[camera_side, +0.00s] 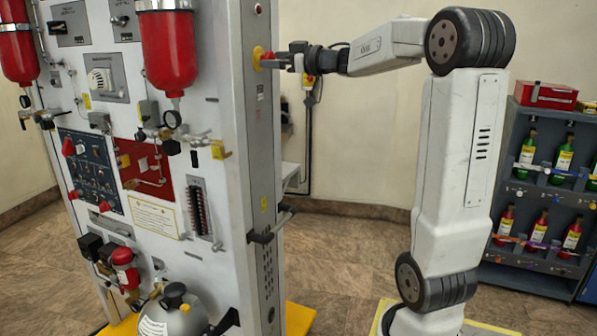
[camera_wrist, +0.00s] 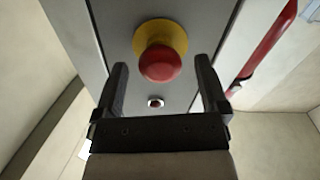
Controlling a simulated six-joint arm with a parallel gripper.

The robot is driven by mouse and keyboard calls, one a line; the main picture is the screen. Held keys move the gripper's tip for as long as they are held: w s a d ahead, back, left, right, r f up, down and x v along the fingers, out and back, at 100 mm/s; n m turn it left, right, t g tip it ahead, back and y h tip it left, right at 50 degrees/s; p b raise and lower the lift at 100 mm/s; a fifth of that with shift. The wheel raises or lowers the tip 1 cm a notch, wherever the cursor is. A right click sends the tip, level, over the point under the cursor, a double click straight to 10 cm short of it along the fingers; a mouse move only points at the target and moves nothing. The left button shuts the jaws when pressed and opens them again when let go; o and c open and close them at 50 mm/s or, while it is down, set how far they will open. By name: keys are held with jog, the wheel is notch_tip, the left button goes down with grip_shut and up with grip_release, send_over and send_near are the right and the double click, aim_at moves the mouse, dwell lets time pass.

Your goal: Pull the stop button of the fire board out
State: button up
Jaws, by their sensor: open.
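The stop button is a red mushroom head (camera_wrist: 160,63) on a yellow round base (camera_wrist: 158,33), set on the narrow grey side face of the fire board (camera_side: 245,130). In the wrist view my gripper (camera_wrist: 162,80) is open, with one dark finger on each side below the button. The red head appears between and just beyond the fingertips. I see no finger touching it in the wrist view.
A small round fitting (camera_wrist: 156,102) sits on the same face near the button. The board's front carries red cylinders (camera_side: 168,50), gauges and panels. A grey rack with several bottles (camera_side: 545,190) stands at the right.

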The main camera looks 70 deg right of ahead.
jog(key=s, duration=0.7)
jog(key=shift+s, duration=0.15)
jog(key=w+a+f, duration=0.2)
jog(key=a+f, duration=0.1)
jog(key=w+a+f+n+g, duration=0.1)
jog(key=w+a+f, duration=0.1)
jog(key=a+f, duration=0.1)
jog(key=w+a+f+n+y, duration=0.1)
jog(key=w+a+f, duration=0.1)
jog(key=a+f, duration=0.1)
jog(key=shift+w+f+g, duration=0.1)
jog(key=shift+w+g, duration=0.2)
jog(key=shift+w, duration=0.1)
jog(key=w+a+f+m+g+h, duration=0.1)
jog(key=a+f+g, duration=0.1)
jog(key=a+f, duration=0.45)
jog(key=a+f+m+g+h, duration=0.1)
jog(key=a+f+g, duration=0.2)
jog(key=f, duration=0.6)
jog(key=s+a+f+m+g, duration=0.1)
jog(key=s+a+f+g, duration=0.3)
jog(key=s+a+f, duration=0.1)
jog(key=s+a+f+m+g+y, duration=0.1)
jog(key=s+a+f+g, duration=0.3)
jog(key=s+f, duration=0.3)
notch_tip(320, 180, down, 2)
jog(key=shift+s+a+f+g, duration=0.2)
jog(key=shift+s+a+g, duration=0.2)
jog(key=shift+a, duration=0.1)
jog(key=shift+w, duration=0.1)
